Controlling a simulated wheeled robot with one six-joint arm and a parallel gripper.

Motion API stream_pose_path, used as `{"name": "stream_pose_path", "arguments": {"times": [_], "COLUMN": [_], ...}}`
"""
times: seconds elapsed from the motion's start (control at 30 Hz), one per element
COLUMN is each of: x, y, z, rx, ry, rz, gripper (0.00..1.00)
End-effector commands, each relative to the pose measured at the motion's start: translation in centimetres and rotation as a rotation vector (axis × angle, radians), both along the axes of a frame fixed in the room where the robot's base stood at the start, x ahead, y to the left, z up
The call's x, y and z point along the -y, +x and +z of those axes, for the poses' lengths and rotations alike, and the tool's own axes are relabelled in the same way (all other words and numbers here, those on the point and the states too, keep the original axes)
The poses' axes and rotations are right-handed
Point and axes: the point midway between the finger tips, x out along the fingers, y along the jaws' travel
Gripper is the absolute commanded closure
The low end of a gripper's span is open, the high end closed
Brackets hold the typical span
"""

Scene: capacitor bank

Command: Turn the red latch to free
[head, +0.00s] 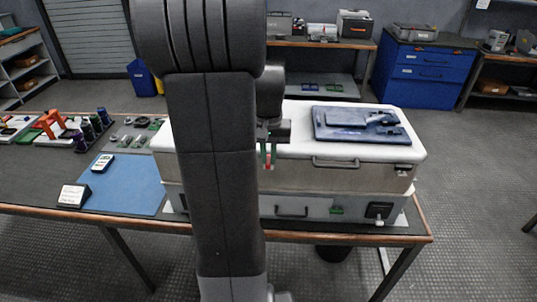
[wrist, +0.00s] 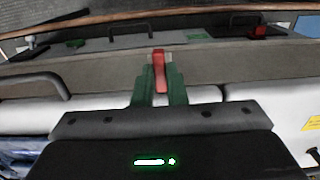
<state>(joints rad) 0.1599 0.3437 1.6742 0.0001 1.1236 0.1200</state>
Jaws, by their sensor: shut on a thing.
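The red latch (wrist: 159,72) is a small upright tab on the front of the large case, at the centre of the wrist view. My gripper (wrist: 160,84) has green fingers, one on each side of the latch, and is shut on it. In the head view my gripper (head: 267,157) is at the case front, just right of my arm, with a bit of red showing between the fingers. My arm hides the case front to the left. The case (head: 300,176) has a white top and a grey front.
A dark blue panel (head: 345,134) with a tool lies on the case top. A lid handle (head: 336,162) sticks out right of my gripper. A second red part (wrist: 260,31) shows lower on the front in the wrist view. A blue mat (head: 130,190) lies on the table at left.

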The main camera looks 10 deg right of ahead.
Motion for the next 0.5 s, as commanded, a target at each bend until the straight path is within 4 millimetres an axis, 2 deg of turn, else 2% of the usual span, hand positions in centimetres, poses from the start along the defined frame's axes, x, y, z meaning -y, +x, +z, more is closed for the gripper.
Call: {"name": "stream_pose_path", "arguments": {"times": [0.27, 0.5], "x": [0.01, 0.01], "y": [0.01, 0.01], "z": [0.07, 0.11], "rx": [0.000, -0.001], "ry": [0.000, 0.000], "rz": [0.046, 0.192], "gripper": [1.00, 1.00]}}
